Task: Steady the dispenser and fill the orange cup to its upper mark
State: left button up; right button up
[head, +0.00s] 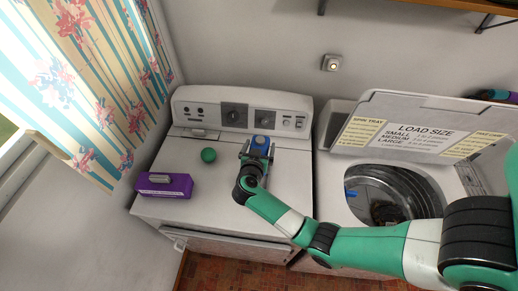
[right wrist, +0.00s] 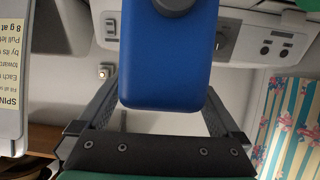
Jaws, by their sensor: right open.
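My right gripper (head: 258,149) is open on top of the left-hand white machine, its fingers on either side of a blue object (head: 262,141). In the right wrist view the blue rounded body (right wrist: 170,60) lies between the spread fingers (right wrist: 160,95), with gaps visible near its lower end. I cannot tell whether this is the dispenser. A purple container (head: 180,187) with a grey part on top sits at the machine's front left. I cannot make out an orange cup in either view. My left gripper is not in view.
A green ball-like object (head: 208,155) lies on the left-hand machine (head: 215,207). The washer at right has its lettered lid (head: 400,130) raised and its drum (head: 380,185) open. A patterned curtain (head: 95,75) hangs at left. The machine's front middle is clear.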

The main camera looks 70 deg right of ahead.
grip_shut()
dwell(0.3)
dwell(1.0)
